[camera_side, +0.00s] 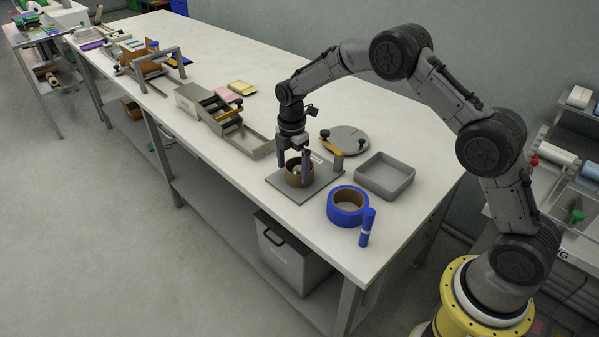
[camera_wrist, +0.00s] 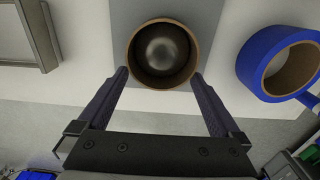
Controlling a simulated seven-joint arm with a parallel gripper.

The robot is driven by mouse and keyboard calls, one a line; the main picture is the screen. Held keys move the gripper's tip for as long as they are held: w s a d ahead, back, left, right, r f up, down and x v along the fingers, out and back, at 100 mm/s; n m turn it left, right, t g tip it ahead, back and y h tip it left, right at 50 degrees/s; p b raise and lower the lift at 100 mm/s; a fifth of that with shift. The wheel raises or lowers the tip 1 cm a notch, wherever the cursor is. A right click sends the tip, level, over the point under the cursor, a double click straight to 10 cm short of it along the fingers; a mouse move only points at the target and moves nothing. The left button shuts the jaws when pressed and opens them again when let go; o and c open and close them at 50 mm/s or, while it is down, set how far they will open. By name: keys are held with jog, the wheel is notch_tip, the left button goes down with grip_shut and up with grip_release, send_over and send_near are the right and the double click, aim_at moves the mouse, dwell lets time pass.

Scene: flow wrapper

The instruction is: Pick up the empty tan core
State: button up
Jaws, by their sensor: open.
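The tan core (camera_side: 299,181) is an open brown ring that stands upright on a flat grey plate (camera_side: 323,181). It also shows from above in the wrist view (camera_wrist: 162,88), with a rounded dark metal spindle (camera_wrist: 163,56) inside it. My gripper (camera_side: 293,166) is open, pointing down at the core. In the wrist view its two fingertips (camera_wrist: 160,76) lie at the left and right of the core's near edge, with nothing held between them. One finger hides part of the core in the side view. I cannot tell whether either finger touches it.
A blue tape roll (camera_side: 347,220) and a blue marker (camera_side: 366,228) lie near the table's front right. A grey tray (camera_side: 385,190) and a round grey disc (camera_side: 343,132) are close by. A metal box fixture (camera_side: 258,145) stands to the left.

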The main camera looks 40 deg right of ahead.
jog(key=shift+f, duration=1.25)
jog(key=c, duration=1)
jog(key=shift+c, duration=0.2)
